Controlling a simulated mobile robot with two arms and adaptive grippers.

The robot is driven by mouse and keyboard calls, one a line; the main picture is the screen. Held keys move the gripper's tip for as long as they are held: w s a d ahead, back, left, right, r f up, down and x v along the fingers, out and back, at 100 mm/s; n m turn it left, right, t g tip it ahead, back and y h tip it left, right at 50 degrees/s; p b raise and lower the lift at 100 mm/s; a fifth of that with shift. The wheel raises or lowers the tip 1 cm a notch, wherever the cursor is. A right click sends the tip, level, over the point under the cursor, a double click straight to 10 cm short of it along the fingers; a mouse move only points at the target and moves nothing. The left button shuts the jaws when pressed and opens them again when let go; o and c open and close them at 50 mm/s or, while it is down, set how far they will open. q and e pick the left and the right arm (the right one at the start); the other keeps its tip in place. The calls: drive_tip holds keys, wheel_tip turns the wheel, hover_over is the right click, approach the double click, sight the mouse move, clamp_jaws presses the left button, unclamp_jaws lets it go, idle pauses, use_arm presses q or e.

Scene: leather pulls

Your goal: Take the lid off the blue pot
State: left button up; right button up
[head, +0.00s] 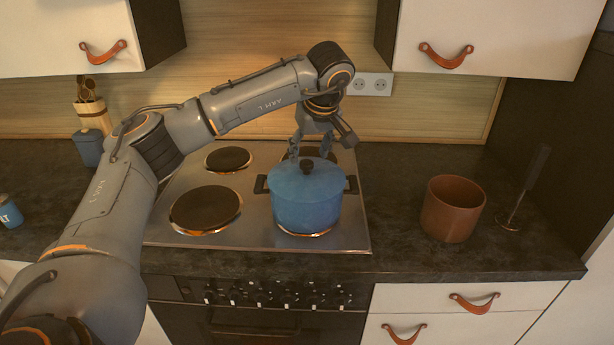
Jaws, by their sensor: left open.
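The blue pot (307,208) stands on the front right burner of the stove. Its blue lid (290,176) is on top and has a dark round knob (307,166). The pot has dark side handles. My left arm reaches in from the left, and its open gripper (311,151) points down just behind and above the knob. I cannot tell from this view whether the fingers touch the lid. My right gripper is not in view.
The stove (260,238) has free burners at the left. A brown pot (453,208) and a dark upright utensil (526,190) stand on the counter at the right. Wall cabinets (490,30) hang above. Dark counter between stove and brown pot is clear.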

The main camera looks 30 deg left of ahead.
sight(307, 162)
use_arm(q)
drive_tip(key=shift+p+x, duration=0.5)
drive_tip(key=shift+x, duration=1.8)
drive_tip(key=shift+a+f, duration=0.1)
drive_tip(key=shift+f, duration=0.1)
drive_tip(key=shift+c, duration=1)
clamp_jaws()
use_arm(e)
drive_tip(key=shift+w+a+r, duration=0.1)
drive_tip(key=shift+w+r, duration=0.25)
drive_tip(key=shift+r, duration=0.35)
use_arm(q)
drive_tip(key=shift+r, duration=0.1)
